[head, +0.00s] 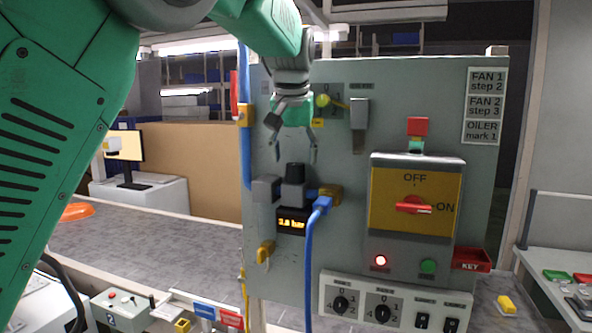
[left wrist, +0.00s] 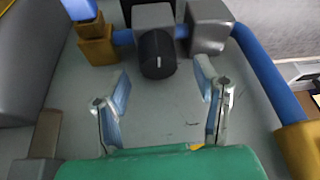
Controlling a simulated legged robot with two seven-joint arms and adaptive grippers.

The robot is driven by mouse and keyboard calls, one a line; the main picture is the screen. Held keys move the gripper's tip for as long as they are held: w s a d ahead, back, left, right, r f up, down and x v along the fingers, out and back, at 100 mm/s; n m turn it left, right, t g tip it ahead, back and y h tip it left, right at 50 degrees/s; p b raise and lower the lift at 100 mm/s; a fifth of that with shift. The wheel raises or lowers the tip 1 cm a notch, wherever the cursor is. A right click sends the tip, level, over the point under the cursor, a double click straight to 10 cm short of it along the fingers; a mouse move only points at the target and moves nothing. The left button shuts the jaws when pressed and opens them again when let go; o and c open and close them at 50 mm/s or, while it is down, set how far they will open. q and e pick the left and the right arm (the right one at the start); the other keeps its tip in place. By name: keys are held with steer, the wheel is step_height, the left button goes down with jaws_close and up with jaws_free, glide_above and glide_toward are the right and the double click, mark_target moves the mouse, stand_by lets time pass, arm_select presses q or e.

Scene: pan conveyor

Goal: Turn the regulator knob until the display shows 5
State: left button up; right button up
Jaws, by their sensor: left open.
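The black regulator knob (head: 295,172) sits on a grey block on the panel. In the left wrist view the knob (left wrist: 157,54) shows a short white mark on its face. The display (head: 292,222) below it has orange digits that look like 2.8 or 3.8 bar; the first digit is unclear. My left gripper (head: 294,156) is open and empty just above the knob, fingers pointing down. In the left wrist view its fingers (left wrist: 162,82) are spread wide, apart from the knob, which lies just beyond the gap between their tips. My right gripper is not in view.
A blue hose (head: 311,245) runs down beside the display. A yellow OFF/ON plate with a red switch (head: 413,207) is to the right. A grey box with a lever (head: 360,118) stands out right of my gripper. Fan dials (head: 341,303) are below. A conveyor (head: 150,240) lies left.

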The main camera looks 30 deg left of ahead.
mark_target(296, 164)
arm_select(q)
steer(key=x, duration=0.3)
steer(key=shift+w, duration=0.2)
steer(key=shift+f, duration=0.25)
steer(key=shift+s+d+f, duration=0.1)
steer(key=shift+s+f, duration=0.05)
steer(key=shift+d+f, duration=0.1)
steer(key=shift+w, duration=0.2)
steer(key=shift+c, duration=0.5)
steer(key=c, duration=1)
steer(key=shift+a, duration=0.3)
steer(key=shift+c, duration=0.2)
